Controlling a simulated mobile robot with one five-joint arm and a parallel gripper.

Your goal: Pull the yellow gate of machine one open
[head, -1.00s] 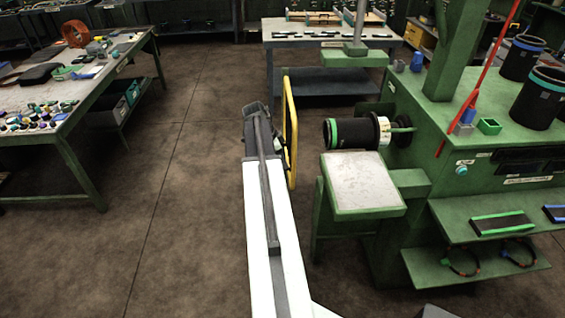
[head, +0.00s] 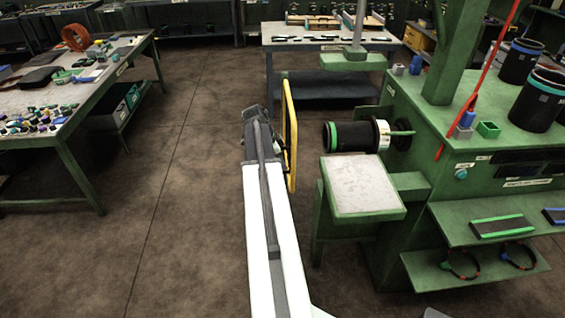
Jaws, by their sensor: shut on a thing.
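The yellow gate (head: 290,135) is an upright yellow frame, seen nearly edge-on, left of the green machine (head: 425,110). It stands apart from the black sleeve with a green band (head: 350,135) on the machine's spindle. My gripper (head: 268,148) is at the left side of the gate, at the far end of my white arm, and is shut on the gate. The fingertips are small and partly hidden by my own wrist.
A pale-topped green stand (head: 361,187) is right of my arm. A green workbench (head: 60,95) with small parts is at the left, and another table (head: 325,42) is behind the gate. The brown floor between bench and machine is clear.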

